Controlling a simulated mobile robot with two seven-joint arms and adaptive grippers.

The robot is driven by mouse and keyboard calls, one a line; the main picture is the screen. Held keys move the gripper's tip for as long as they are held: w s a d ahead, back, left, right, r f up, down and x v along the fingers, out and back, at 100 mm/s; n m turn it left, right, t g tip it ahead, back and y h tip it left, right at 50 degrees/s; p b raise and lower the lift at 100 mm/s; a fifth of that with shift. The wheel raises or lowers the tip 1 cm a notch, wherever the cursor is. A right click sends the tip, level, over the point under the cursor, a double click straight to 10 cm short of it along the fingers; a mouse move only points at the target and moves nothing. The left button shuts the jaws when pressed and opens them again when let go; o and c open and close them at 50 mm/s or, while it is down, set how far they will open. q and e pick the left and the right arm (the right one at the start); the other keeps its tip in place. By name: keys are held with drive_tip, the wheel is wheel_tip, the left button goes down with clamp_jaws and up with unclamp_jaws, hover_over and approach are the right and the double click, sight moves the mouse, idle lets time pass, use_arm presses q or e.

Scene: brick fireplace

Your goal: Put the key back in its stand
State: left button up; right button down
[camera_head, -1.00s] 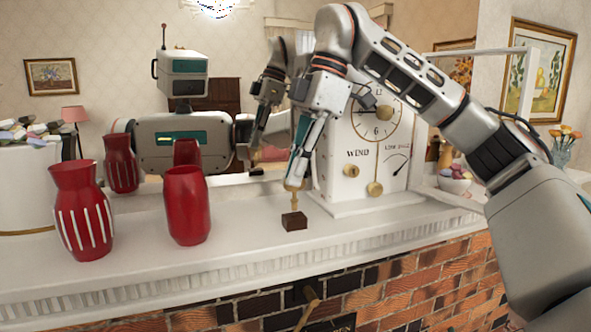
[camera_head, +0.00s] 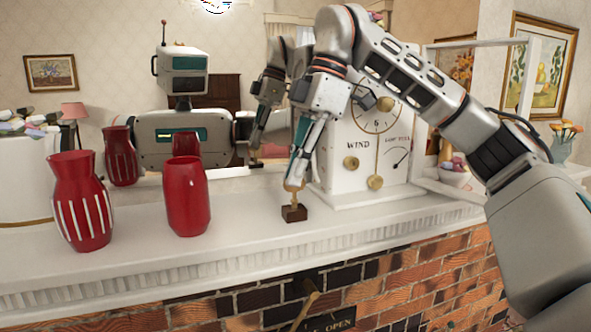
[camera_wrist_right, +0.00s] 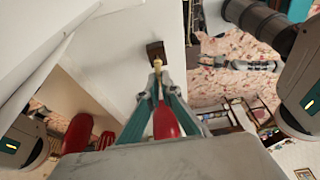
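The gold key (camera_head: 294,194) is held upright in my right gripper (camera_head: 297,180), which points down over the mantel. Its stand is a small dark brown block (camera_head: 294,213) on the mantel near the front edge, directly below. The key's lower end meets the block's top in the head view; whether it sits in the hole I cannot tell. In the right wrist view the fingers (camera_wrist_right: 157,82) close on the key (camera_wrist_right: 157,64), with the brown block (camera_wrist_right: 155,49) just beyond its end. My left gripper is not in view.
Two red vases, one striped (camera_head: 80,205) and one plain (camera_head: 187,200), stand left of the stand on the mantel (camera_head: 240,230). A white clock box (camera_head: 345,185) stands close behind right. A mirror behind reflects me. A brass lever (camera_head: 308,307) sticks out of the bricks below.

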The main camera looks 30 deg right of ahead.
drive_tip(key=shift+f+b, duration=0.3)
drive_tip(key=shift+f, duration=0.3)
drive_tip(key=c, duration=2.2)
unclamp_jaws()
drive_tip(key=o, duration=0.5)
drive_tip(key=shift+r+p, duration=1.25)
drive_tip(key=shift+r, duration=2.3)
